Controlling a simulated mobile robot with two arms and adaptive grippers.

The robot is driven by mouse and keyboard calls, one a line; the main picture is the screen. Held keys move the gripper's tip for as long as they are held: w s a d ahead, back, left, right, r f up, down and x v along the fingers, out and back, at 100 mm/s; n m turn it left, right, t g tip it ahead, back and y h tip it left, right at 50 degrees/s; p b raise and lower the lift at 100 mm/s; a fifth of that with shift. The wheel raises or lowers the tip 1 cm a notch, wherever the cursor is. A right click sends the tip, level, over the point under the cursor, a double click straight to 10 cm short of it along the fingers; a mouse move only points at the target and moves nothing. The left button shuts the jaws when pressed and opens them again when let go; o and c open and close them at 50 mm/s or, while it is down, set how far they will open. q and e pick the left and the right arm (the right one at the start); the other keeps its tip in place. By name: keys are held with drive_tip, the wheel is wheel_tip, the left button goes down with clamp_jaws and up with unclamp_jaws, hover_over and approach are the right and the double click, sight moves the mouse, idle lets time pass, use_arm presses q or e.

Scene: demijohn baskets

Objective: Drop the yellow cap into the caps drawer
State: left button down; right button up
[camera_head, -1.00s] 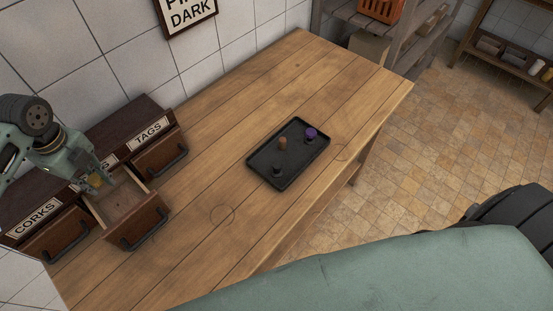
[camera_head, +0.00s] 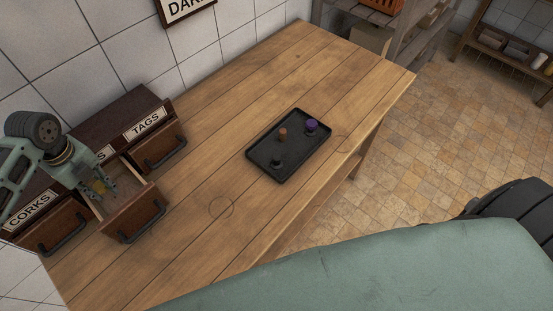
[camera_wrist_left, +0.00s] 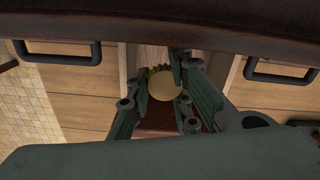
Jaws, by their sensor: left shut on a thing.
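My left gripper (camera_head: 97,192) is at the open middle drawer (camera_head: 137,218) and points down into it. It is shut on the yellow cap (camera_wrist_left: 164,85), which shows between the fingers in the left wrist view. In the head view the cap (camera_head: 99,187) is small and partly hidden by the fingers. The open drawer's label is mostly hidden behind my gripper; only a last letter "S" shows. The drawer's inside looks like bare wood where it shows. My right gripper is not in view.
The CORKS drawer (camera_head: 50,229) and the TAGS drawer (camera_head: 160,148) stand on either side of the open drawer, both pushed in. A black tray (camera_head: 262,163) on the wooden table holds an orange stopper (camera_head: 283,134), a purple cap (camera_head: 311,125) and a black one (camera_head: 277,162). The table between is clear.

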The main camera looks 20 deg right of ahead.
sight(98, 187)
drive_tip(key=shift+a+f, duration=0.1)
use_arm(q)
drive_tip(key=c, duration=1.9)
unclamp_jaws()
drive_tip(key=o, duration=0.4)
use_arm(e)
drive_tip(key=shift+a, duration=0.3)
use_arm(q)
wheel_tip(98, 187, up, 12)
drive_tip(key=shift+f, duration=0.1)
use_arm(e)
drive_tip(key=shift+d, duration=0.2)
